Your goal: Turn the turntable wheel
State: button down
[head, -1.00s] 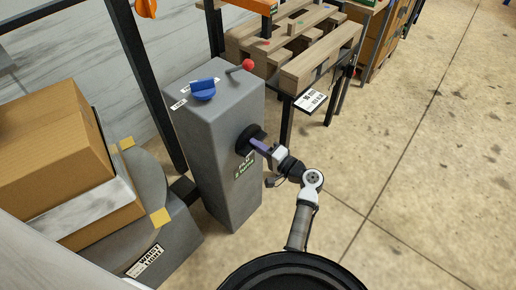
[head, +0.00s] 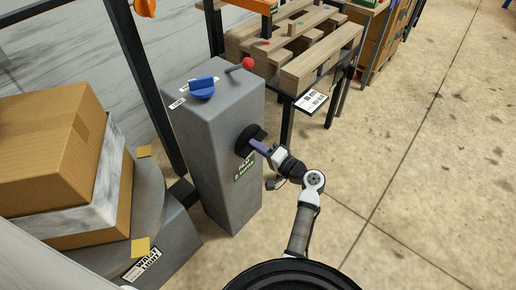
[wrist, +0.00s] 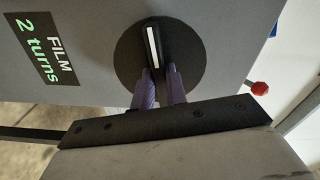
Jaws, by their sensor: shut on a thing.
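The wheel is a black disc with a raised bar across it, on the side of a grey pedestal (head: 205,125). In the head view the wheel (head: 250,135) is partly hidden by my gripper (head: 257,146). In the wrist view the wheel (wrist: 190,65) fills the upper middle, and my gripper's purple fingers (wrist: 159,78) are shut on the light-edged bar (wrist: 153,45). The grey round turntable (head: 148,195) at left carries stacked cartons (head: 45,145) with a marbled white layer and has yellow marks on its rim.
A label (wrist: 37,48) beside the wheel reads "FILM 2 turns". A blue knob (head: 202,88) and a red-tipped lever (head: 248,65) are on the pedestal top. Wooden pallets (head: 320,60) stand on a rack behind. The floor at right is clear.

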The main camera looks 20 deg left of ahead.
jog(key=shift+n+b, duration=0.5)
jog(key=shift+b, duration=0.35)
jog(key=shift+f+n+b, duration=0.15)
jog(key=shift+n+b, duration=0.15)
jog(key=shift+b, duration=0.45)
jog(key=c, duration=1.4)
grip_release()
jog(key=shift+c, duration=0.2)
jog(key=shift+d, duration=0.1)
jog(key=b+v, duration=0.2)
jog(key=v, duration=1.1)
jog(key=shift+d+r, duration=0.2)
jog(key=shift+d, duration=0.15)
